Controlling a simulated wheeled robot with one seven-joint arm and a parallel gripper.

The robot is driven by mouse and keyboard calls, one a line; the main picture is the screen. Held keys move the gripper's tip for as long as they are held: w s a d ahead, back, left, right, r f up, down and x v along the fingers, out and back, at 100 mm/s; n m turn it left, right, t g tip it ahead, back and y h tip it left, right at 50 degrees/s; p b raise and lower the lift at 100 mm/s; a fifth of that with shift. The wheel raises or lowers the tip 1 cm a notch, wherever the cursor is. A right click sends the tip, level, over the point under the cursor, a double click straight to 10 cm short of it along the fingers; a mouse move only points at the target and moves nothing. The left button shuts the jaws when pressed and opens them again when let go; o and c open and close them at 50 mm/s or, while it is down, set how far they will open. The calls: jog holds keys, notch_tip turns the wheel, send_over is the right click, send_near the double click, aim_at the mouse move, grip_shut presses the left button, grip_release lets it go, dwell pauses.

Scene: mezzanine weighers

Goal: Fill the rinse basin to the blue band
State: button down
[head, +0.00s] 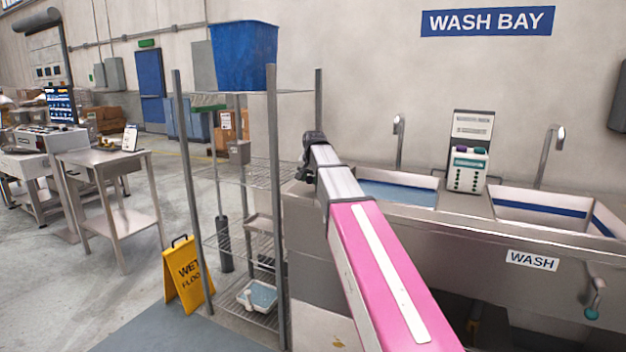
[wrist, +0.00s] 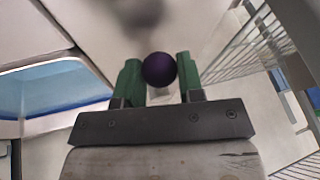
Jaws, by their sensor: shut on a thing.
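The left basin (head: 429,184) stands beside the one labelled WASH and holds pale blue water (head: 398,194). My arm hides its front and any label there. Part of it also shows at the left of the wrist view, with light blue water (wrist: 60,92) and a darker blue edge; I cannot tell how the level stands against a band. In the wrist view my gripper (wrist: 158,66) has its green fingers shut on a round purple knob (wrist: 158,71). What the knob is fixed to is mostly hidden. The head view does not show the fingers.
The WASH basin (head: 515,208) has a blue band inside, a tap above and a teal-knobbed valve (head: 592,313) below. A panel (head: 468,170) with purple and teal parts stands between the basins. A wire rack (head: 274,210) and wet-floor sign (head: 187,276) stand left of my arm.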

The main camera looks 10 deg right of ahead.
jog(key=shift+w+a+m, duration=0.15)
jog(key=shift+a+m, duration=0.05)
jog(key=shift+m, duration=0.2)
jog(key=c, duration=0.8)
grip_release()
jog(key=shift+o, duration=0.2)
jog(key=v, duration=1)
jog(key=shift+r, duration=0.35)
jog(key=shift+s+a, duration=0.1)
jog(key=shift+s, duration=0.15)
